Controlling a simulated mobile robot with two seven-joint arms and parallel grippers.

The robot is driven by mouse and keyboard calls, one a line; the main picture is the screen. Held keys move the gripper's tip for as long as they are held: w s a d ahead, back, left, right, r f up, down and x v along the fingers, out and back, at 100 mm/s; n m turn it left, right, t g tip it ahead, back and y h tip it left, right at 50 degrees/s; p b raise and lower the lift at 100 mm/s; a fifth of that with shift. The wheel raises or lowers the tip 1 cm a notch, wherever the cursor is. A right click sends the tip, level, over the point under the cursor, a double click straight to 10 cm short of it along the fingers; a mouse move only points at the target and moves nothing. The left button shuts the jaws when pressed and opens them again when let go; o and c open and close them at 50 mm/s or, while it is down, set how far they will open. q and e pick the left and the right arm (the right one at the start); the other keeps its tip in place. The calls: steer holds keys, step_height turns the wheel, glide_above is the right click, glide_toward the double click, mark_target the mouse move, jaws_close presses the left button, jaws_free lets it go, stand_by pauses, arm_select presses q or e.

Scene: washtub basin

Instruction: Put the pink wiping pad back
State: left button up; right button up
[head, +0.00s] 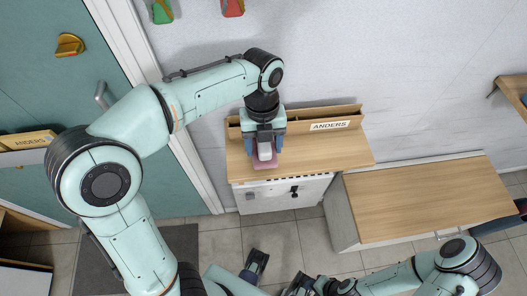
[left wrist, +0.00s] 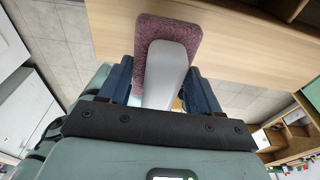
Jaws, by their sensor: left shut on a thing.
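The pink wiping pad (head: 265,164) has a flat pink, fuzzy sole and a grey handle. It also shows in the left wrist view (left wrist: 190,28), with its grey handle (left wrist: 166,72) between the two blue fingers. My left gripper (head: 265,148) is shut on that handle, pointing down over the wooden top of the small cabinet labelled ANDERS (head: 318,152). I cannot tell whether the pad touches the top. My right gripper (head: 300,286) is at the bottom edge, partly cut off, and its opening is unclear.
A raised wooden ledge (head: 345,112) runs along the cabinet's back. A wooden-topped bench (head: 430,198) stands to the right. A teal door (head: 50,85) is at left. The cabinet top right of the pad is clear.

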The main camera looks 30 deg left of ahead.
arm_select(q)
steer(key=shift+f+b, duration=0.3)
steer(key=shift+f, duration=1.7)
steer(key=shift+w+f, duration=0.1)
steer(key=o, duration=0.9)
steer(key=shift+o, duration=0.2)
steer(key=r, duration=0.4)
steer(key=w+r+p, duration=0.1)
steer(key=r, duration=0.3)
steer(key=a+r+p, duration=0.1)
steer(key=r, duration=0.3)
steer(key=shift+w+r, duration=0.1)
steer(key=shift+w, duration=0.15)
